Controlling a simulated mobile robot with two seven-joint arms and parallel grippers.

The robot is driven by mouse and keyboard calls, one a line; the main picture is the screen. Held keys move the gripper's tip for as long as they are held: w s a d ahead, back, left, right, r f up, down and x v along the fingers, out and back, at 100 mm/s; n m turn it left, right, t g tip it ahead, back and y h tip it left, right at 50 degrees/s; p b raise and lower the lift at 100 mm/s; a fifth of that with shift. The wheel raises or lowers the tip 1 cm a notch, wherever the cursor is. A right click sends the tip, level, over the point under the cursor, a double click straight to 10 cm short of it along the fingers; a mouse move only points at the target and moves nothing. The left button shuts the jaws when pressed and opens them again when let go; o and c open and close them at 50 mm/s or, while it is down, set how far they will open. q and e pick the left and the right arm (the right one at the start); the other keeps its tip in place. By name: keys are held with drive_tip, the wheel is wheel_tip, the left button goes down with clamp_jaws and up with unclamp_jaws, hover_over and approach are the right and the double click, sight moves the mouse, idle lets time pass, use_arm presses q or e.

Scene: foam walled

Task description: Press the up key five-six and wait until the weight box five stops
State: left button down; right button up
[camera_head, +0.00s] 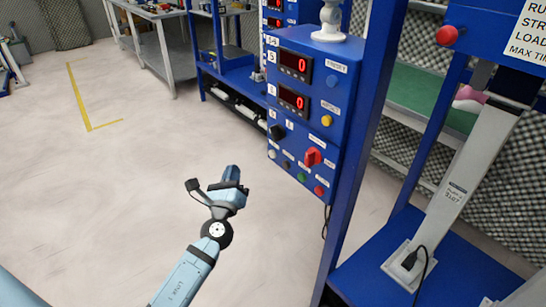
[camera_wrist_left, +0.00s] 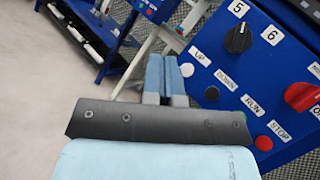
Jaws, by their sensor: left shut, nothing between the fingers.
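The blue control panel (camera_head: 308,95) carries a row of keys along its bottom. The pale up key (camera_head: 272,155) is at the left end of that row. In the left wrist view the label UP (camera_wrist_left: 198,55) is on the panel just right of my fingertips. Above it is a black knob (camera_wrist_left: 238,38) with labels 5 and 6. My left gripper (camera_head: 234,173) is shut and empty, left of and below the panel. Its blue fingers (camera_wrist_left: 164,75) point toward the panel's lower left edge, apparently apart from the key. My right gripper is not seen. I cannot identify weight box five.
Dark, green and red keys (camera_head: 319,190) follow in the row, with a red knob (camera_head: 313,157) above. Two red displays (camera_head: 294,65) read 0. A blue post (camera_head: 362,130) stands right of the panel. The pale floor (camera_head: 120,190) at left is clear.

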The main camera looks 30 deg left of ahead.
sight(272, 154)
use_arm(q)
drive_tip(key=w+d, duration=0.3)
drive_tip(key=w, duration=0.5)
drive_tip(key=shift+d, duration=0.2)
drive_tip(key=shift+w, duration=0.2)
idle(2.0)
drive_tip(key=shift+w+d, duration=0.1)
drive_tip(key=shift+w, duration=0.15)
